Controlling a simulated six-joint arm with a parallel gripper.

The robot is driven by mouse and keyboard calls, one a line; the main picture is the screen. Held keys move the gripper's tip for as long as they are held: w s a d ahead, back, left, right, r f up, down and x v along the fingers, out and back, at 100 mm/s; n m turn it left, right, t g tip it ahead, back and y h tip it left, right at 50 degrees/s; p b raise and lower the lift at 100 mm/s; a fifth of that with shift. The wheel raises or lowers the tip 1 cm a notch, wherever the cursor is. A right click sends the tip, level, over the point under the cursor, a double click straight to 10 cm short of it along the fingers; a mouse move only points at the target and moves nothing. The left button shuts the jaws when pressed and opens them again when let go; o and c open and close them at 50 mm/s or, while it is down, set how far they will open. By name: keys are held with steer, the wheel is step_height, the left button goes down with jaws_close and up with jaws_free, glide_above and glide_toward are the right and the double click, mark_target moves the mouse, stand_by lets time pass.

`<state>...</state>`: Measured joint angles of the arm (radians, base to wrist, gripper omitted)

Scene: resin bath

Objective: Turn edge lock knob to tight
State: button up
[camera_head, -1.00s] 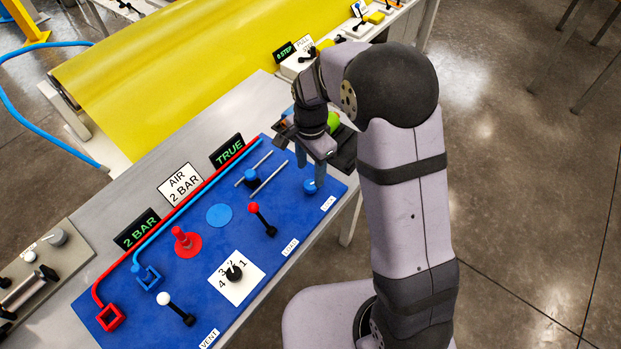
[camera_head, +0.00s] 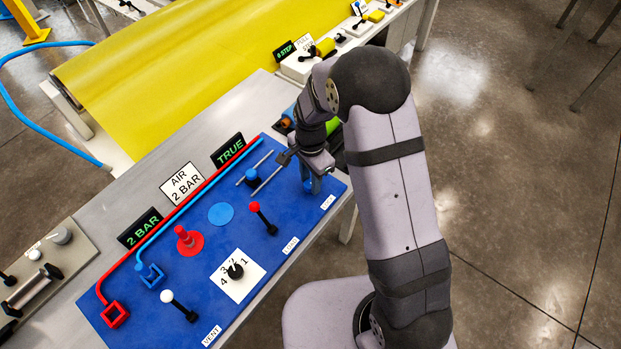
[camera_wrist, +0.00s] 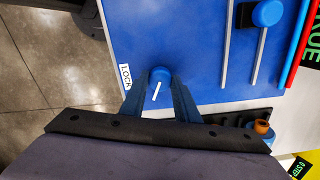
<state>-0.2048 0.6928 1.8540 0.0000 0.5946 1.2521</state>
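The edge lock knob is a round blue knob (camera_wrist: 159,75) with a white pointer mark, beside the LOCK label (camera_wrist: 125,77) at the edge of the blue panel. In the wrist view the mark points down and slightly left.
A red-topped lever (camera_head: 264,219), a numbered dial (camera_head: 236,270) and a white-topped lever (camera_head: 179,306) stand on the blue panel (camera_head: 180,253). A TRUE display (camera_head: 228,151) stands behind.

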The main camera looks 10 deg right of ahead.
steer(key=shift+n, duration=0.3)
steer(key=shift+c, duration=0.4)
steer(key=n, duration=0.8)
steer(key=shift+n+b, duration=0.3)
steer(key=n, duration=0.4)
steer(key=shift+n, duration=0.3)
steer(key=shift+w+n, duration=0.1)
steer(key=shift+n, duration=2)
steer(key=o, duration=1.1)
steer(key=shift+c, duration=0.2)
